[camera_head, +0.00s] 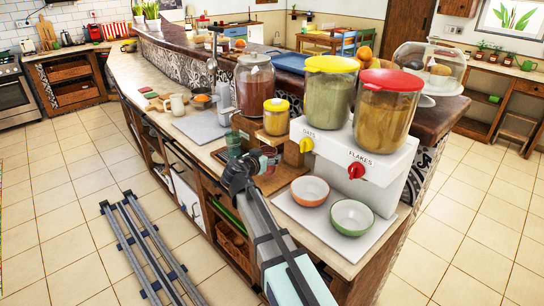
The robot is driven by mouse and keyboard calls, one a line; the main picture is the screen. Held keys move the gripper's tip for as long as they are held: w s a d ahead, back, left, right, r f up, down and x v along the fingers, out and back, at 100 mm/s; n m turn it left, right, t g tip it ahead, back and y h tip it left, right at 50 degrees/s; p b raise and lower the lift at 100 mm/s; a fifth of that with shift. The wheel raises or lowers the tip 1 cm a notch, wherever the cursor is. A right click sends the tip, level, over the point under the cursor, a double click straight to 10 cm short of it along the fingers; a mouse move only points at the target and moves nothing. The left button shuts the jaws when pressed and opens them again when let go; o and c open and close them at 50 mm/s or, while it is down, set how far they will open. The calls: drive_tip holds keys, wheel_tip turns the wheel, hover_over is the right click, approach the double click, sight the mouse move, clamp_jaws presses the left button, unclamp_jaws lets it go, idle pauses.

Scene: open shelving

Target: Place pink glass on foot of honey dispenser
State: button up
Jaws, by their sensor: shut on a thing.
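My gripper (241,172) is at the front edge of the counter, seen from behind. It is shut on the pink glass (267,159), a small translucent tumbler just right of the fingers. The glass appears over the wooden foot of the honey dispenser; I cannot tell whether it touches it. The honey dispenser (277,120) is an amber jar with a yellow lid on a brown wooden stand. Its foot (284,182) reaches towards the counter's front edge and is partly hidden by my gripper and the glass.
A white cereal dispenser (350,165) with two big jars stands close on the right. An orange bowl (310,190) and a green bowl (351,216) sit before it. Greenish glass (234,140) stands left of the dispenser. A tall jar (255,88) is behind.

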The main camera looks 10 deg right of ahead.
sight(270, 151)
drive_tip(key=shift+w+d+r+p, duration=0.1)
drive_tip(key=shift+w+d+p, duration=0.1)
drive_tip(key=shift+w+d, duration=0.5)
drive_tip(key=shift+w+d+p, duration=0.2)
drive_tip(key=shift+w+d, duration=0.15)
drive_tip(key=shift+w, duration=0.5)
wheel_tip(270, 151, down, 4)
drive_tip(key=shift+d+r+p, duration=0.1)
drive_tip(key=shift+r+p, duration=0.15)
drive_tip(key=shift+p, duration=0.4)
drive_tip(key=shift+f, duration=0.1)
drive_tip(key=shift+f+b, duration=0.15)
drive_tip(key=shift+b, duration=0.15)
drive_tip(key=o, duration=1.3)
drive_tip(key=shift+r, duration=0.2)
drive_tip(key=shift+s, duration=0.15)
drive_tip(key=b+v, duration=0.2)
drive_tip(key=v, duration=0.9)
drive_tip(key=shift+s+a+r, duration=0.15)
drive_tip(key=shift+s+a, duration=0.1)
drive_tip(key=shift+a, duration=0.05)
